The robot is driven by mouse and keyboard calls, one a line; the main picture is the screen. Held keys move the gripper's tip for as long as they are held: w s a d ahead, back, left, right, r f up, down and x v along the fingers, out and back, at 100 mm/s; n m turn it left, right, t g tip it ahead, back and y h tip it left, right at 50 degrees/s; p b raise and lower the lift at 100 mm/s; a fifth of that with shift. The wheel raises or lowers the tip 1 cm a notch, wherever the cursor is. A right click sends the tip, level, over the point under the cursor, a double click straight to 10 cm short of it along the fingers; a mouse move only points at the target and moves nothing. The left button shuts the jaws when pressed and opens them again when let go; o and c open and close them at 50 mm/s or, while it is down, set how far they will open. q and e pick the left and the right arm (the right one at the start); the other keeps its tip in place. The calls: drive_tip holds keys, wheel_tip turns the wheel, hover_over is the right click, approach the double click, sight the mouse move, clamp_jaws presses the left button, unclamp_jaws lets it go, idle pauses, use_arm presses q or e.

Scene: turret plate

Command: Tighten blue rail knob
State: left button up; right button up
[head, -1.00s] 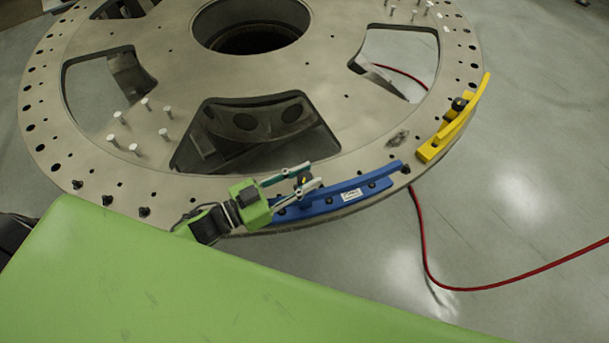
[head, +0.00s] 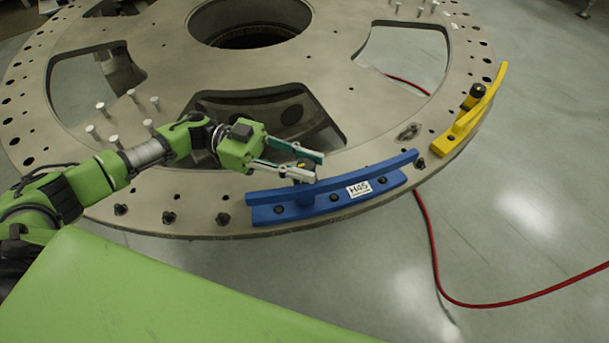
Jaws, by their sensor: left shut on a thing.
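The blue rail (head: 352,181) lies along the near rim of the round metal turret plate (head: 300,90), with a white label marked H45 on it. Its knob (head: 304,165) is a small dark piece behind the rail's raised bar, mostly hidden by fingers. My left gripper (head: 308,167) reaches in from the left, just behind and above the rail, with its fingers closed around the knob. My right gripper does not show.
A yellow rail (head: 472,112) with a black knob (head: 474,95) sits at the plate's right rim. Several silver pins (head: 113,141) stand on the plate. A red cable (head: 440,270) runs over the floor. A green surface (head: 150,300) fills the lower left.

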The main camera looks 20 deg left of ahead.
use_arm(q)
drive_tip(key=shift+m+g+b, duration=1)
drive_tip(key=shift+g+b, duration=0.25)
drive_tip(key=shift+g, duration=0.25)
drive_tip(key=shift+y, duration=0.3)
drive_tip(key=o, duration=1.2)
drive_tip(key=shift+d, duration=0.1)
drive_tip(key=shift+c, duration=0.2)
drive_tip(key=v, duration=1.2)
drive_tip(key=shift+f, duration=0.15)
